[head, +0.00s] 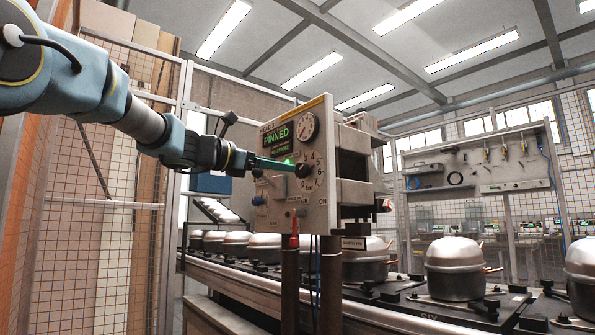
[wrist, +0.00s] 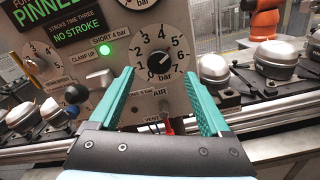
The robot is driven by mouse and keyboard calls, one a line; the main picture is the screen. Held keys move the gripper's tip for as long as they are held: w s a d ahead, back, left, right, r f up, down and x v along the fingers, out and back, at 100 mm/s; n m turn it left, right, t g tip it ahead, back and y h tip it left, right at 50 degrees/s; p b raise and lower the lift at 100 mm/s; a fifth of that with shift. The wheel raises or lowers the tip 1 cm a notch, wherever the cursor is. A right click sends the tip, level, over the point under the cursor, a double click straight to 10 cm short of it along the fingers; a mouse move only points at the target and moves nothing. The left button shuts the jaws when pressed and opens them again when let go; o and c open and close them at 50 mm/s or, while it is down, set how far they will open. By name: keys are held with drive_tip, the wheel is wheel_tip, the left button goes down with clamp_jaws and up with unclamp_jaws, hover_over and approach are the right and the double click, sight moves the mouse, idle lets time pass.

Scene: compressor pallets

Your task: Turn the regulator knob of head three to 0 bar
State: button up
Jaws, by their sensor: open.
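The regulator knob (wrist: 159,63) is a round black knob on a grey control panel (wrist: 128,17), with a printed scale from 0 to 7 bar around it. I cannot make out clearly which number it points to. My gripper (wrist: 160,74) is open, its two teal fingers spread to the left and right of the knob. No contact with the knob shows. In the head view my gripper (head: 291,165) reaches the panel from the left, its fingers in front of the knob (head: 303,170) and partly covering that area. The display (wrist: 50,15) reads PINNED and NO STROKE.
A green lamp (wrist: 107,49) is lit left of the knob. A pressure gauge (head: 308,127) sits above it. A black clamp knob (wrist: 76,94) and red vent lever (wrist: 167,126) are close by. Compressors (head: 455,266) stand along the rail. A mesh fence (head: 75,240) stands left.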

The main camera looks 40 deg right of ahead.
sight(299, 168)
drive_tip(key=d+p, duration=0.1)
drive_tip(key=d, duration=0.6)
drive_tip(key=shift+s, duration=0.2)
drive_tip(key=shift+c, duration=0.3)
clamp_jaws()
